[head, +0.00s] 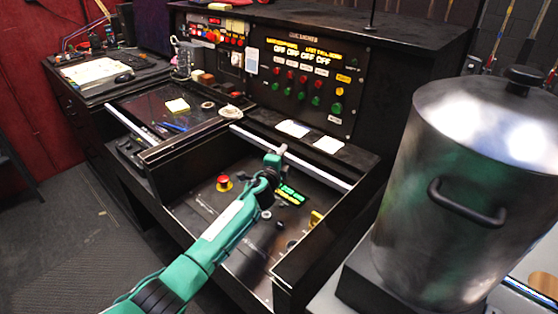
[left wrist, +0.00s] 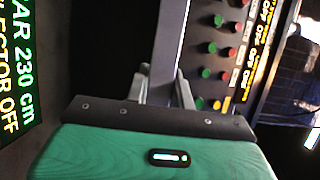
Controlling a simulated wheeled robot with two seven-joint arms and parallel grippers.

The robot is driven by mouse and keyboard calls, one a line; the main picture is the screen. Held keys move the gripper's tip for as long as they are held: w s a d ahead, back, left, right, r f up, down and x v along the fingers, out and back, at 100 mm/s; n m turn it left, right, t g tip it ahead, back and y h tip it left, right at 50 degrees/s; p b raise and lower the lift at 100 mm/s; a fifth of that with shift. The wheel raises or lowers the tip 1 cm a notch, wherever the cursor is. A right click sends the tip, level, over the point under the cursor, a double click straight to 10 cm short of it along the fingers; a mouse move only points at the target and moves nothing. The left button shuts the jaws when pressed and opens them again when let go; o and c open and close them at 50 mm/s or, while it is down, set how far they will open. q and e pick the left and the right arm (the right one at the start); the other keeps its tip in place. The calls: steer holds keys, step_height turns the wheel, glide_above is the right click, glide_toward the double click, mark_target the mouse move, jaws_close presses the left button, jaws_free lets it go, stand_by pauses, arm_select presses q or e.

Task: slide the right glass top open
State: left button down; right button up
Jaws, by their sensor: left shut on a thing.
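The silver front bar of the right glass top (head: 318,174) runs across the back of the right console bay, near the upright panel. The bay in front of it lies uncovered, with a red button (head: 224,183) and a green lit display (head: 290,194). My left gripper (head: 276,158) reaches over this bay and is shut on the bar near its middle. In the left wrist view the bar (left wrist: 170,40) runs between the two fingers of the gripper (left wrist: 163,85). The glass itself is hard to make out. My right gripper is not in view.
White papers (head: 328,145) lie behind the bar. A button panel (head: 305,75) rises behind. A large metal pot (head: 450,200) stands close at the right.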

arm_select(q)
steer(key=shift+w+d, duration=0.1)
steer(key=shift+w, duration=0.05)
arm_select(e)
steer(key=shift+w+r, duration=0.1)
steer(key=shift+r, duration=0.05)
arm_select(q)
steer(key=c, duration=1.2)
jaws_free()
steer(key=shift+s, duration=0.45)
steer(key=p+v, duration=0.1)
steer(key=v, duration=1.2)
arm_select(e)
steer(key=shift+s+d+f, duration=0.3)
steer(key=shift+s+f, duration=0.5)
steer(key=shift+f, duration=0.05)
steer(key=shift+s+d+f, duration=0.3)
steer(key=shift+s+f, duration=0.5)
